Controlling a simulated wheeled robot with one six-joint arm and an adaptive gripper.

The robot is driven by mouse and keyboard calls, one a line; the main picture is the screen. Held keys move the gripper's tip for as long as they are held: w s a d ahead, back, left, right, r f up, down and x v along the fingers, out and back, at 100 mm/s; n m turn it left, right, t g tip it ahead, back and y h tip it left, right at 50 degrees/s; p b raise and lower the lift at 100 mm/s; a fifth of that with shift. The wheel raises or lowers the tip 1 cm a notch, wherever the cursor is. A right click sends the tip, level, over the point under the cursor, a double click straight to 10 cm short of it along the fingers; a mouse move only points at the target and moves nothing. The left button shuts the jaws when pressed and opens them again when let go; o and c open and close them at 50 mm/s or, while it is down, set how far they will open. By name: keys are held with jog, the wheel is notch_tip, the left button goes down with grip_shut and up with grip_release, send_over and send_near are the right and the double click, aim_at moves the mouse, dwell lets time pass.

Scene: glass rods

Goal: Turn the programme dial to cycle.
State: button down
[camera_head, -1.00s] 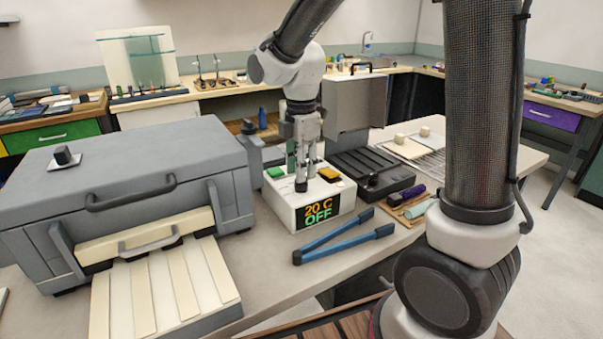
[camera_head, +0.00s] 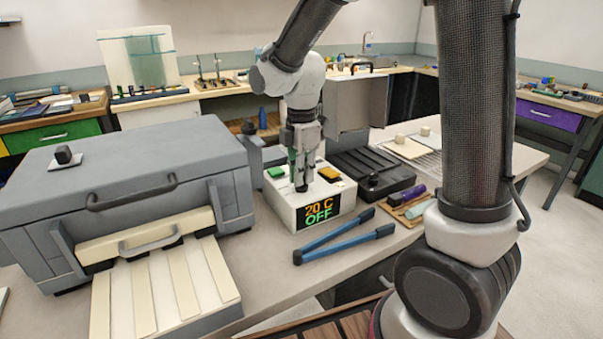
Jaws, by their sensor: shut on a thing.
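The control box (camera_head: 283,207) is white and stands on the bench right of the grey kiln-like box. Its front display (camera_head: 318,213) reads "20 C" and "OFF". A green button (camera_head: 276,172) and a yellow button (camera_head: 329,173) sit on its top, with the dark programme dial (camera_head: 301,187) between them. My gripper (camera_head: 301,180) points straight down over the box and is shut on the dial. The fingers hide most of the dial, so its pointing direction cannot be told.
The large grey box (camera_head: 120,165) with handles stands close on the left, its slatted tray (camera_head: 165,290) in front. Blue-handled tongs (camera_head: 345,242) lie before the control box. A black ridged tray (camera_head: 370,172) and a small board (camera_head: 408,208) with rods are on the right.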

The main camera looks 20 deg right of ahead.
jog(key=m, duration=0.6)
jog(key=shift+m, duration=0.3)
jog(key=m, duration=1.3)
jog(key=shift+m, duration=0.3)
jog(key=m, duration=0.6)
jog(key=shift+m, duration=0.4)
jog(key=c, duration=1.5)
grip_release()
